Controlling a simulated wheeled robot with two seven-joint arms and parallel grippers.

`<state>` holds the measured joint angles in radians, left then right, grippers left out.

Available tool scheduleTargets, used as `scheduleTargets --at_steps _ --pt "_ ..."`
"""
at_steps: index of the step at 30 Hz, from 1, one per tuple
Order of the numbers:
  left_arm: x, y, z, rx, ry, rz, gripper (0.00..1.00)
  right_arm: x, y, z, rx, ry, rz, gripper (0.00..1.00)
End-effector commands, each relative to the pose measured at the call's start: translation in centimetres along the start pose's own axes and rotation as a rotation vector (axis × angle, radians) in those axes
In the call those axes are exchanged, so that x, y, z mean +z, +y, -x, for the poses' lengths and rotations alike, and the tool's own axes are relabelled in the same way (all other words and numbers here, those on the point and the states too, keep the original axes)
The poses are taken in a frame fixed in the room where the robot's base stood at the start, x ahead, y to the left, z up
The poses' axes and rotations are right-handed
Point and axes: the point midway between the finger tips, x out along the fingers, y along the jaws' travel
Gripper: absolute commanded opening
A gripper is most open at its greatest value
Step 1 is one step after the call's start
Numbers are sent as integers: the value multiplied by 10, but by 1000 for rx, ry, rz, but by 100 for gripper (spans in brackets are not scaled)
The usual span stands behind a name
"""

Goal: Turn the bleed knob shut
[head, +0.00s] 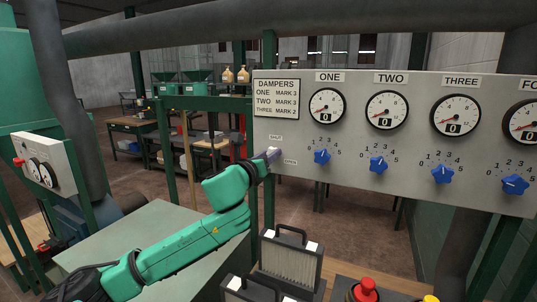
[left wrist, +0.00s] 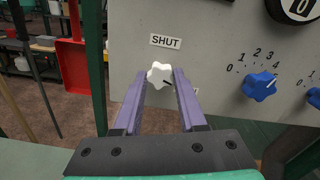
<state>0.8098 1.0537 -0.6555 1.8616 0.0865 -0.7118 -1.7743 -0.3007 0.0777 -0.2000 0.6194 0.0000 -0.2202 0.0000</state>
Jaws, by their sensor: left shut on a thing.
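The bleed knob (left wrist: 159,75) is a white lobed knob with a dark mark pointing to the lower right in the left wrist view. It sits on the grey panel (head: 390,180), just below a SHUT label (left wrist: 165,41). In the head view an OPEN label (head: 290,162) is lower down, beside my gripper. My left gripper (head: 272,154) reaches the panel's left edge. In the left wrist view my left gripper (left wrist: 160,80) has a purple finger on each side of the knob, shut on it. My right gripper is not in view.
Blue damper knobs (head: 322,156) and round gauges (head: 326,105) run along the panel to the right of the knob. A dampers notice (head: 276,98) is above it. A green post stands behind the panel's left edge.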

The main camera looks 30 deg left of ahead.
Motion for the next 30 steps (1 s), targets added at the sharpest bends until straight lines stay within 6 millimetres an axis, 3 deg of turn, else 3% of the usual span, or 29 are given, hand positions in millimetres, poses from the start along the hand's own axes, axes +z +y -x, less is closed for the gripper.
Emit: scheduleTargets --at_steps 30 --pt "1 1 0 0 -1 947 0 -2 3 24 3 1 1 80"
